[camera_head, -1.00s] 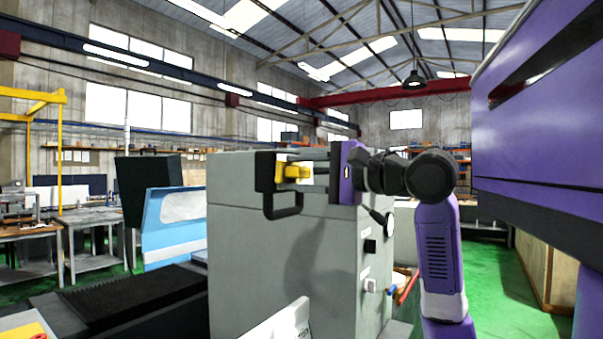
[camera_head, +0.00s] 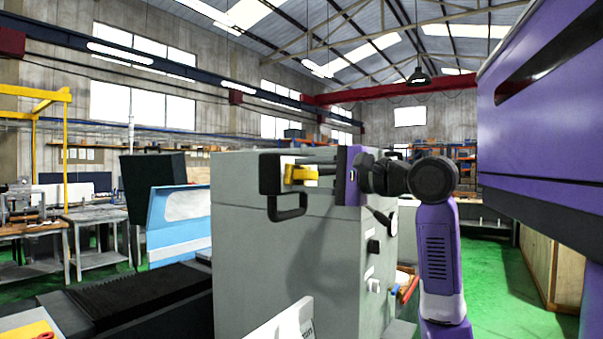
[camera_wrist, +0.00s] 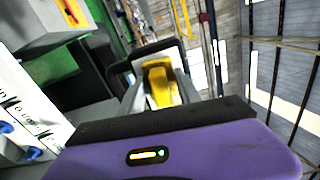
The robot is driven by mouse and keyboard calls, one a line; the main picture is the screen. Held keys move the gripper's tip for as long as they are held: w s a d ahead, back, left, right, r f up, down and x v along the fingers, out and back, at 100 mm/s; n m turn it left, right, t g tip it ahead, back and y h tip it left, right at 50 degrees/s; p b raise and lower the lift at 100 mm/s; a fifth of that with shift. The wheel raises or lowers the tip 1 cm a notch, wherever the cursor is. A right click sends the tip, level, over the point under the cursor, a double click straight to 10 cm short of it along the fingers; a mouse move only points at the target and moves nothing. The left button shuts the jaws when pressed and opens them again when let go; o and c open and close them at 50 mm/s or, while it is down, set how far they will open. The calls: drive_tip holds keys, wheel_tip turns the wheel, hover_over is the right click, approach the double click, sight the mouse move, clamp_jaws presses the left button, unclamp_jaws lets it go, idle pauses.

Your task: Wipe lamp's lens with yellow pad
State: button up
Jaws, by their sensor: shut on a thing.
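My gripper (camera_head: 313,173) reaches leftward in front of the upper part of a grey machine cabinet. Its fingers are shut on a yellow block (camera_head: 299,175), which I take to be the yellow pad. The block also shows between the fingers in the wrist view (camera_wrist: 160,87). A black frame with a loop handle (camera_head: 288,212) is at the fingers' far end; I cannot tell whether it touches the block. It also shows in the wrist view (camera_wrist: 150,55). I cannot make out a lamp lens with certainty.
The grey cabinet (camera_head: 270,265) stands close behind my gripper. A dark ribbed cover (camera_head: 120,297) and a yellow sheet (camera_head: 28,331) are at the lower left. A large purple body (camera_head: 540,140) fills the right. Open green floor (camera_head: 490,270) lies at the lower right.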

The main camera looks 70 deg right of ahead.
drive_tip(key=s+d+p, duration=0.2)
drive_tip(key=d+p, duration=0.2)
drive_tip(key=d, duration=0.5)
idle(0.8)
drive_tip(key=shift+p, duration=0.35)
drive_tip(key=shift+w+a, duration=0.25)
drive_tip(key=shift+a, duration=1.05)
drive_tip(key=shift+w+a, duration=0.3)
drive_tip(key=shift+a, duration=0.95)
drive_tip(key=shift+w+a, duration=0.25)
drive_tip(key=shift+a, duration=1.05)
drive_tip(key=shift+w+a, duration=0.3)
drive_tip(key=shift+a, duration=0.7)
drive_tip(key=shift+w+a, duration=0.3)
drive_tip(key=shift+a, duration=0.65)
drive_tip(key=shift+r, duration=0.1)
drive_tip(key=shift+s+d, duration=0.2)
drive_tip(key=shift+d, duration=0.45)
drive_tip(key=shift+s+d, duration=0.25)
drive_tip(key=shift+d, duration=0.4)
drive_tip(key=shift+s+d, duration=0.2)
drive_tip(key=shift+d, duration=0.45)
drive_tip(key=s+d, duration=0.1)
drive_tip(key=d, duration=0.6)
drive_tip(key=shift+s+d, duration=0.3)
drive_tip(key=shift+d, duration=0.1)
